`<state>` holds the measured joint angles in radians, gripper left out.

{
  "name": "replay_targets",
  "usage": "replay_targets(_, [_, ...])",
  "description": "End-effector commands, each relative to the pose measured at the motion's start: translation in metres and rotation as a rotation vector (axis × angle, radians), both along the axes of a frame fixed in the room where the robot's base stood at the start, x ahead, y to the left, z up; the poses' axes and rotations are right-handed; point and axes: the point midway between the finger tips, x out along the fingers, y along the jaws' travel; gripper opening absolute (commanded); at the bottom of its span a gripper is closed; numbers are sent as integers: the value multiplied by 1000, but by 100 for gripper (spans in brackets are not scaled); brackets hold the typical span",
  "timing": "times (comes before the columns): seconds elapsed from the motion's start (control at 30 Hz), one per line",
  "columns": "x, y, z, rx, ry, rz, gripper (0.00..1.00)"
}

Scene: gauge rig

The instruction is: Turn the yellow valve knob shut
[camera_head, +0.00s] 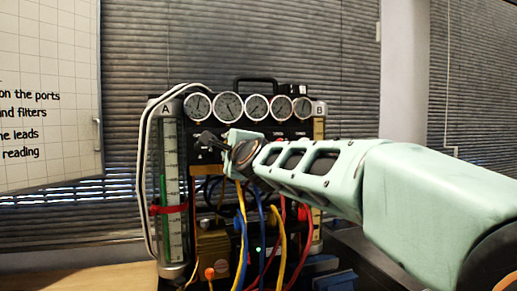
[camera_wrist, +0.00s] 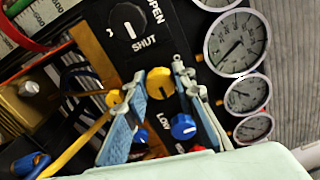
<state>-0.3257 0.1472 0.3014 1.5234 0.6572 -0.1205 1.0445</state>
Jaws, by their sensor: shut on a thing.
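The yellow knob (camera_wrist: 160,83) sits on the black panel in the wrist view, between the two fingers of my gripper (camera_wrist: 160,70). In the head view my gripper (camera_head: 211,141) reaches the panel below the gauges from the right and hides the knob. A black knob (camera_wrist: 128,21) with the labels OPEN and SHUT is above and to the left in the wrist view; its white line points toward SHUT.
A blue knob (camera_wrist: 183,127) sits below the yellow one, near the label LOW. Several round gauges (camera_head: 229,106) line the rig's top. Yellow, blue and red leads (camera_head: 281,245) hang under my arm. A glass column (camera_head: 170,195) with a red ring stands at left.

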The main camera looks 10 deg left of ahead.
Motion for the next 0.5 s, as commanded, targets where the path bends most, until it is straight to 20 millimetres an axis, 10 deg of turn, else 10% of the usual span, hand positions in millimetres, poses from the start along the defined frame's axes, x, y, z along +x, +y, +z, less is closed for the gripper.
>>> replay_targets(0.3, [0,0,2,5,-2,-1,0])
replay_targets(0.33, [0,0,2,5,-2,-1,26])
replay_targets(0.5, [0,0,2,3,-1,-1,42])
